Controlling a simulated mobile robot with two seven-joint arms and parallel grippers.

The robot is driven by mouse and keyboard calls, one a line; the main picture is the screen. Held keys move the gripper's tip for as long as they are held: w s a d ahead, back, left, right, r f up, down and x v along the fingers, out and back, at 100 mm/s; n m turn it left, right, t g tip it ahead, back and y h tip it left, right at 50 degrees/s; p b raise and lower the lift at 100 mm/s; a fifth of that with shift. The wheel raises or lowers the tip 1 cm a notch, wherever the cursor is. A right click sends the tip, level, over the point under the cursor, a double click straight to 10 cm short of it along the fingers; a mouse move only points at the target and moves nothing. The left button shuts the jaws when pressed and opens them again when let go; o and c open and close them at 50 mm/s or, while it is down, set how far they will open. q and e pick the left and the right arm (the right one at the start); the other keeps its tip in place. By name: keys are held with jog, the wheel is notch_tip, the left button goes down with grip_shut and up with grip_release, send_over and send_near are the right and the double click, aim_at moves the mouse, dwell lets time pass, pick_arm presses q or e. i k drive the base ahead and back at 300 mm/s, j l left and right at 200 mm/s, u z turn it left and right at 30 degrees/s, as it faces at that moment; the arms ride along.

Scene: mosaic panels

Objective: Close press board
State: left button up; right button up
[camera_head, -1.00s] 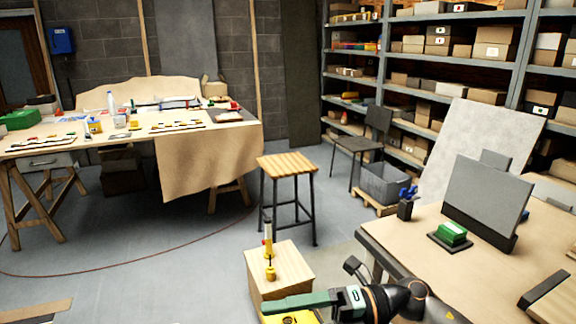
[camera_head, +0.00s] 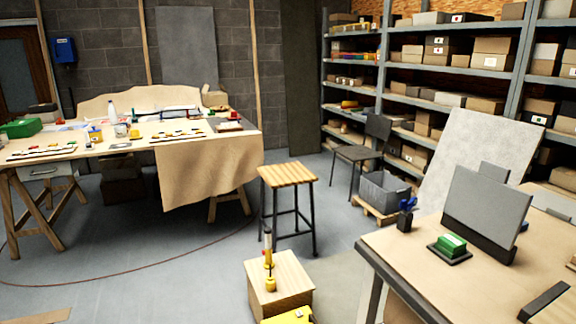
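A flat grey board (camera_head: 487,212) stands nearly upright, leaning back a little, on the right workbench (camera_head: 420,262). Its lower edge sits in a dark base bar (camera_head: 478,240). It may be the press board, but I cannot tell for sure. A small green block (camera_head: 452,244) on a dark plate lies in front of it. Neither of my grippers shows in the head view now, so their state and what they hold are hidden.
A wooden box (camera_head: 280,287) with a yellow tool (camera_head: 269,262) stands on the floor left of the workbench. A wooden-topped stool (camera_head: 287,175) stands behind it. A cluttered trestle table (camera_head: 215,145) is at the left. Grey floor (camera_head: 150,240) between them is open.

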aim_at(484, 200)
jog(key=i, duration=0.4)
jog(key=i+j+z, duration=0.2)
jog(key=i, duration=0.3)
jog(key=i+j+z, duration=0.2)
jog(key=i, duration=0.35)
jog(key=j, duration=0.1)
